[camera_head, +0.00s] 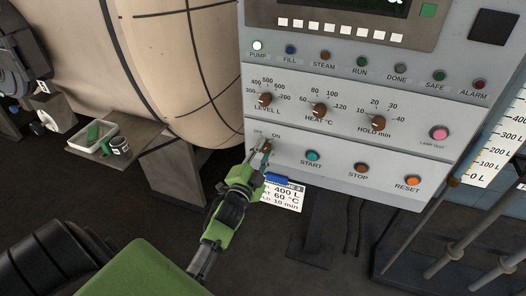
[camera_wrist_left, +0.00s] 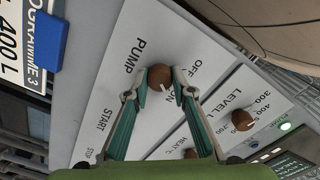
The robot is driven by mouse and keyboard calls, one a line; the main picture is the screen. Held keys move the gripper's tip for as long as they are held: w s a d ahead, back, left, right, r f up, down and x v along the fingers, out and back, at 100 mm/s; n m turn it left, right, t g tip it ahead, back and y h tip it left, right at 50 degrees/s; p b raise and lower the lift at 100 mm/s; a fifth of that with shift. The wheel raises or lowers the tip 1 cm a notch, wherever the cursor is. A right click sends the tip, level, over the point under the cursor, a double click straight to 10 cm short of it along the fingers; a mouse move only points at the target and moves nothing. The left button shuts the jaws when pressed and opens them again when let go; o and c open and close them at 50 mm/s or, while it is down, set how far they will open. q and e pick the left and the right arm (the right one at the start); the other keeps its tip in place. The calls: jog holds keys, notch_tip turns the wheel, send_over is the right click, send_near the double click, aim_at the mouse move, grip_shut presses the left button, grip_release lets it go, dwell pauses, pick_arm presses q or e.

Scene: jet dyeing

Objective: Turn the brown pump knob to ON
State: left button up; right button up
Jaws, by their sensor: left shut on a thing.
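The brown pump knob (camera_head: 266,147) is at the lower left of the grey control panel, below small OFF and ON labels. In the left wrist view the knob (camera_wrist_left: 159,77) sits between the two fingertips of my left gripper (camera_wrist_left: 161,82), which is shut on it. Its white pointer mark lies on the ON side of the dial, away from OFF. In the head view my left gripper (camera_head: 260,156) reaches up to the knob from below and partly hides it. My right gripper is not in view.
The PUMP lamp (camera_head: 257,45) glows white. LEVEL (camera_head: 264,100), HEAT (camera_head: 319,110) and HOLD (camera_head: 378,122) knobs sit above. The START button (camera_head: 312,156) is right of the pump knob. A programme card (camera_head: 286,197) with a blue clip hangs below the panel, close to my gripper.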

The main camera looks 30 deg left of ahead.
pick_arm(q)
jog(key=o, duration=1.1)
jog(key=shift+o, duration=0.2)
jog(key=shift+s, duration=0.1)
jog(key=v, duration=1.1)
jog(key=shift+s+d, duration=0.2)
jog(key=shift+s, duration=0.2)
jog(key=shift+f, duration=0.1)
